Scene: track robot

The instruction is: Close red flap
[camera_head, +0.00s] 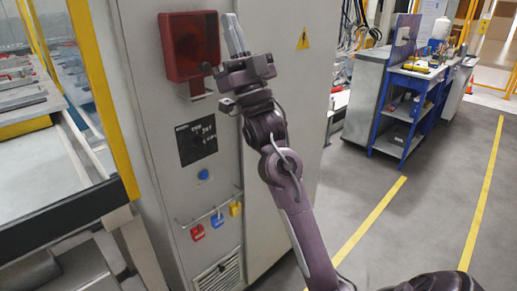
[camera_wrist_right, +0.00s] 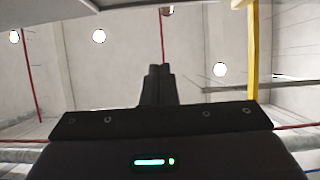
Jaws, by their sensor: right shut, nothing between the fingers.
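The red flap (camera_head: 189,45) is on a red box mounted high on the front of a grey cabinet. A dark round shape shows in its middle, and I cannot tell how far it is open. My right gripper (camera_head: 231,20) points up just right of the box, with its fingers together and nothing between them. I cannot tell whether it touches the box edge. In the right wrist view the shut fingers (camera_wrist_right: 161,70) point up towards the ceiling, and the red flap does not show. My left gripper is not in view.
The grey cabinet (camera_head: 150,60) carries a dark panel (camera_head: 196,140), a blue knob (camera_head: 203,174) and small coloured padlocks (camera_head: 217,219) on a rail. A yellow-framed machine (camera_head: 103,90) stands at left. A blue workbench (camera_head: 413,95) stands at back right. The floor between is clear.

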